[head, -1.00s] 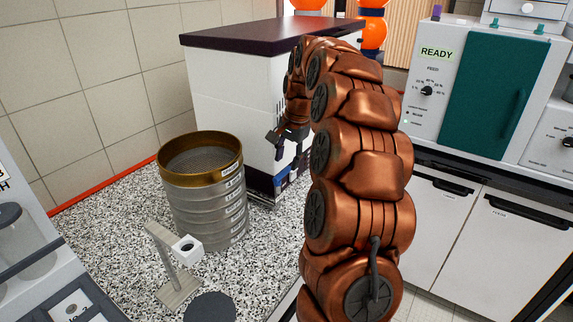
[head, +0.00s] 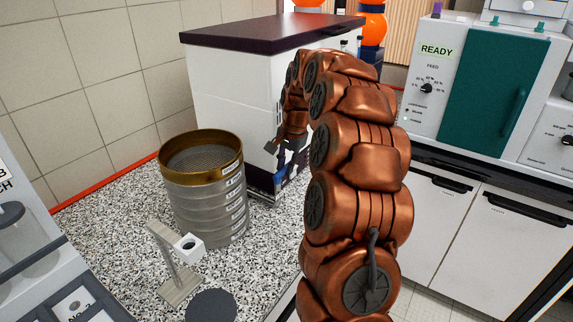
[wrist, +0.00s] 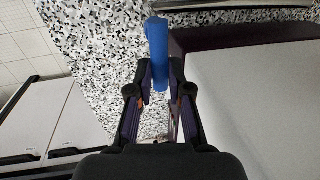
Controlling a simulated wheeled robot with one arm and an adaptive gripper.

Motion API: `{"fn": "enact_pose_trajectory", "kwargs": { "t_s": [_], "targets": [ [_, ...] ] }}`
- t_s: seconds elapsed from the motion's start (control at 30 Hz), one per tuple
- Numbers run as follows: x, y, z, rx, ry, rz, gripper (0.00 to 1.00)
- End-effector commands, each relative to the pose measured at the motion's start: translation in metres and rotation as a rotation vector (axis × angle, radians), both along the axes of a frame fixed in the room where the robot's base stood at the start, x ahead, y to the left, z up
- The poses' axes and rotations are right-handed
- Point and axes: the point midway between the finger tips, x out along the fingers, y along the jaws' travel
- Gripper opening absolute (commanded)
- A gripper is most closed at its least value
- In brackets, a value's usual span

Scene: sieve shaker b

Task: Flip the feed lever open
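A blue lever (wrist: 157,48) shows at the top centre of the wrist view, and its lower end lies between the fingertips of my gripper (wrist: 160,80). The fingers stand apart on either side of it, with narrow gaps; I cannot tell whether either touches. In the head view my gripper (head: 279,150) is at the front of the white machine with the dark purple top (head: 232,85), low near the counter. My arm hides much of that machine's face, and the lever is not clear there.
A stack of sieves with a brass top (head: 205,190) stands on the speckled counter (head: 110,215) left of my gripper. A small stand with a white block (head: 189,247) and a dark disc (head: 211,305) lie nearer. A READY unit with a green door (head: 485,95) is at right.

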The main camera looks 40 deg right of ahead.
Motion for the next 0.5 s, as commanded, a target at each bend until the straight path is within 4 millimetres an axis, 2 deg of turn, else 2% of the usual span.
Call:
{"fn": "enact_pose_trajectory", "kwargs": {
  "t_s": [0.03, 0.13, 0.5],
  "targets": [
    [0.0004, 0.0002, 0.0002, 0.0, -0.001, 0.0, 0.08],
    [0.0005, 0.0003, 0.0003, 0.0, -0.001, 0.0, 0.0],
    [-0.0001, -0.0009, -0.0005, -0.001, -0.003, -0.02, 0.0]
  ]
}}
